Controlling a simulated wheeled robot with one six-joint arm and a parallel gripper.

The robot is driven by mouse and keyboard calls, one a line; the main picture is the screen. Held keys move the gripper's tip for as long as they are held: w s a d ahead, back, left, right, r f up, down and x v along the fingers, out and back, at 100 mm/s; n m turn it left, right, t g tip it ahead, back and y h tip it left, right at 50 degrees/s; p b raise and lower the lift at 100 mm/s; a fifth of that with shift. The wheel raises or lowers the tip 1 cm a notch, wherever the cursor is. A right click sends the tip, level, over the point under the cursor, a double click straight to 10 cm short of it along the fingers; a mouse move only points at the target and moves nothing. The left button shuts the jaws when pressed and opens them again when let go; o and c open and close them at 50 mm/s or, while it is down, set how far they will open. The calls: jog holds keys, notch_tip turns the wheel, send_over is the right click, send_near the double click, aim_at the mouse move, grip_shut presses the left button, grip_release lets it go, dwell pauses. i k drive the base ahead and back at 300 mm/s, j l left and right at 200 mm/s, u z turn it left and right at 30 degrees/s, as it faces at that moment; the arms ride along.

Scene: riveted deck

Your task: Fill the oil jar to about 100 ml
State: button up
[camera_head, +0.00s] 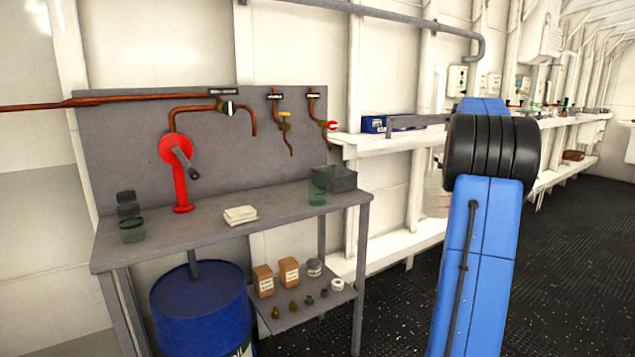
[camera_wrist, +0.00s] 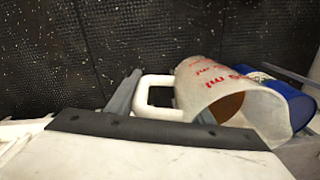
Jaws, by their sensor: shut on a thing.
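In the wrist view my gripper (camera_wrist: 165,108) is shut on the white handle of a translucent white jug (camera_wrist: 225,90) with red ml marks. The jug's open mouth faces the camera, and a brown patch shows inside; I cannot tell how much liquid that is. In the head view a pale piece with red marks (camera_head: 437,195), apparently the jug, shows beside my blue arm, which hides my gripper. On the grey bench stand a green glass jar (camera_head: 132,231) at left and another green jar (camera_head: 317,193) at right. The red hand pump (camera_head: 181,175) stands at the back left.
Copper pipes with valves (camera_head: 284,122) run along the bench's back panel. A blue drum (camera_head: 202,310) stands under the bench (camera_head: 280,212). A folded cloth (camera_head: 240,215) and a grey box (camera_head: 335,178) lie on top. Boxes and small parts sit on the lower shelf. Dark floor is open at right.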

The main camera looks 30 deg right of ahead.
aim_at(316, 187)
jog(key=i+j, duration=0.7)
jog(key=i, duration=0.2)
